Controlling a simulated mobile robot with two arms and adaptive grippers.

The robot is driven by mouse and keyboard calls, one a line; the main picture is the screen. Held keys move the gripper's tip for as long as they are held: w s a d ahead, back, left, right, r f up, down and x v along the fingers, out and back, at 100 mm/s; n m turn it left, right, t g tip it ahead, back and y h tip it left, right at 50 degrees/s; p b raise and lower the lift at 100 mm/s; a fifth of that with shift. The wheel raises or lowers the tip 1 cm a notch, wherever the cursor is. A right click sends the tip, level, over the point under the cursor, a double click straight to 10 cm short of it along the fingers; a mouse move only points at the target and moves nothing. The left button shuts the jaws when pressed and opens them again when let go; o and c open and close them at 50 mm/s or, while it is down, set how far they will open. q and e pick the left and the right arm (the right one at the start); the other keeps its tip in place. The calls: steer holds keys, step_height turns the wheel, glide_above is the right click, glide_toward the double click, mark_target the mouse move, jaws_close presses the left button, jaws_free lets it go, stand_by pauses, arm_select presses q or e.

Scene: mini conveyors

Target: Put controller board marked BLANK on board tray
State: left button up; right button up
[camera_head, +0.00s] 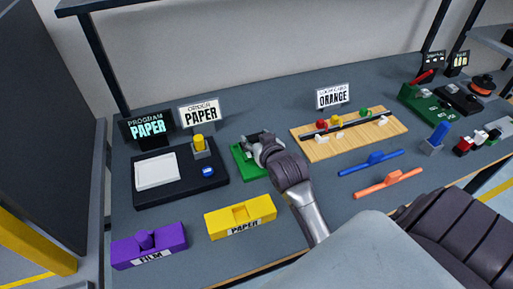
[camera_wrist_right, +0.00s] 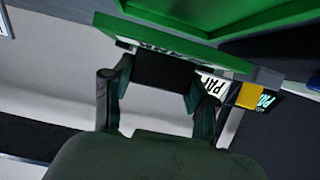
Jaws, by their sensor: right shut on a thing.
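A green board (camera_head: 241,160) is by my right gripper (camera_head: 262,146), right of the black station in the head view. The right wrist view shows the green board (camera_wrist_right: 200,22) across the top, with part of a label on its edge that is too cut off to read. My right gripper (camera_wrist_right: 153,85) is shut on a dark block at the board's edge. I cannot tell whether the board touches the table. A white flat plate (camera_head: 157,171) lies on the black station; I cannot tell whether it is the board tray. My left gripper is not in view.
The black station (camera_head: 215,183) also carries a yellow knob and blue button. Yellow PAPER (camera_head: 240,216) and purple FILM (camera_head: 148,246) blocks lie in front. A wooden board (camera_head: 390,128) with coloured pieces and two bars (camera_head: 388,184) lie to the right.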

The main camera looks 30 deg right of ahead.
step_height(320, 180, down, 4)
steer(key=shift+r, duration=0.25)
steer(key=shift+f, duration=0.2)
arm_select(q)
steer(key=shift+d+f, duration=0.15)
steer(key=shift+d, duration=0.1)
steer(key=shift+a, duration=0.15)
arm_select(e)
steer(key=shift+f, duration=0.1)
steer(key=o, duration=1.2)
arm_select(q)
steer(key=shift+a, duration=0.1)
arm_select(e)
steer(key=v, duration=1.2)
